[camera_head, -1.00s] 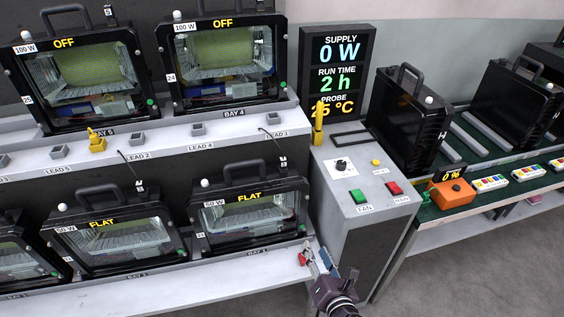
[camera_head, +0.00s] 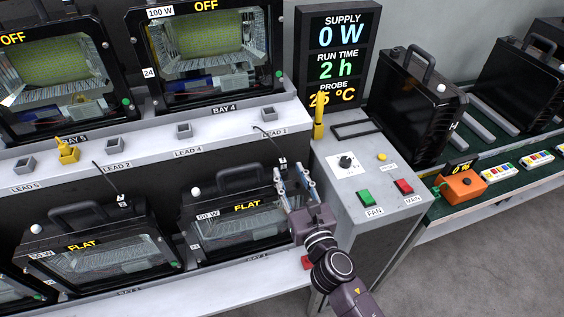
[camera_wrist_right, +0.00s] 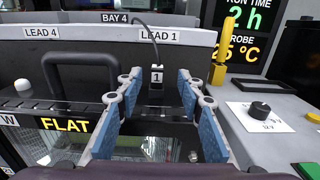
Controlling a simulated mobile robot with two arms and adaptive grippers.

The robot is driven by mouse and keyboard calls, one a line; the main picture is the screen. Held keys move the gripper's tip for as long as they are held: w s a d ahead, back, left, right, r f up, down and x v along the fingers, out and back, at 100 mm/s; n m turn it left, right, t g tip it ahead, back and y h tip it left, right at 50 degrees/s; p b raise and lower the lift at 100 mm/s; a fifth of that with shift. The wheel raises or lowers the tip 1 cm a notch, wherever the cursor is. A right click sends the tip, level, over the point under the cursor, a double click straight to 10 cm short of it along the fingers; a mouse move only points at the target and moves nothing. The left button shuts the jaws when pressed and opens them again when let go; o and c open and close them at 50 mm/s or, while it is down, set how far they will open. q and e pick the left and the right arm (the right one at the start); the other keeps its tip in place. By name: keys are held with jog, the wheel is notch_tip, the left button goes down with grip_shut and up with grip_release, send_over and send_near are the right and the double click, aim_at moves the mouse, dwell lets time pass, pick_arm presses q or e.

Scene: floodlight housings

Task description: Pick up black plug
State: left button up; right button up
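A black plug with a white tag marked 1 (camera_wrist_right: 157,75) hangs on a dark cable below the LEAD 1 label in the right wrist view. It also shows at the upper shelf's front edge in the head view (camera_head: 283,163). My right gripper (camera_head: 292,178) is open in front of the plug, above the right 50 W floodlight. In the wrist view its blue-padded fingers (camera_wrist_right: 158,84) stand on either side of the plug, with gaps. I cannot tell how far the plug lies beyond the tips. A second black plug (camera_head: 122,201) hangs by LEAD 2. My left gripper is not in view.
The right 50 W floodlight (camera_head: 240,222) stands below my gripper. The control box (camera_head: 365,180), with knob, green and red buttons and yellow probe (camera_head: 318,117), is close on the right.

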aim_at(284, 164)
jog(key=x, duration=0.3)
jog(key=shift+w+a+r, duration=0.1)
jog(key=shift+w+a, duration=0.2)
jog(key=shift+a, duration=0.05)
jog(key=shift+w+a, duration=0.2)
jog(key=shift+w, duration=0.45)
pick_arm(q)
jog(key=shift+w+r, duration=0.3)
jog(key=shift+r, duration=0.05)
pick_arm(e)
grip_shut()
